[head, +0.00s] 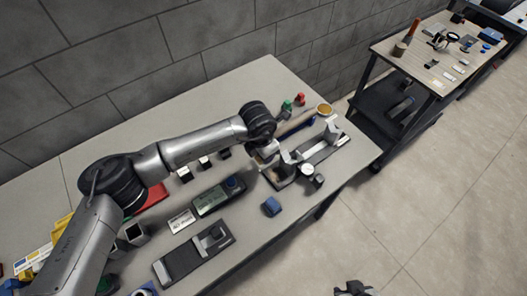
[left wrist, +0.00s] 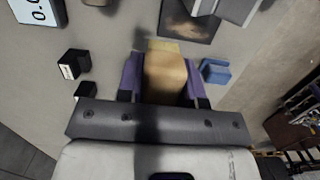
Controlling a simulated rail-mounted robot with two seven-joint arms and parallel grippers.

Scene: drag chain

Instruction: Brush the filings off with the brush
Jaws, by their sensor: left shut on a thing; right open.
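My left gripper (left wrist: 163,78) has purple fingers shut on a tan, wooden-looking block, which I take for the brush (left wrist: 165,76). Its far end is paler, and bristles cannot be made out. A dark plate (left wrist: 188,20) with a brownish patch, perhaps the filings, lies just beyond the brush. I cannot tell whether they touch. In the head view my left gripper (head: 267,157) is over the left end of the grey vise-like fixture, and the brush is mostly hidden. My right gripper (head: 352,288) is at the bottom edge, open and empty, away from the table.
A blue block (head: 271,206) lies in front of the fixture (head: 318,150). A display device (head: 218,194) and a dark base with a grey part (head: 195,252) stand left. Small green and red items (head: 300,99) and a round tan item (head: 324,110) are behind. A cart (head: 440,50) stands apart.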

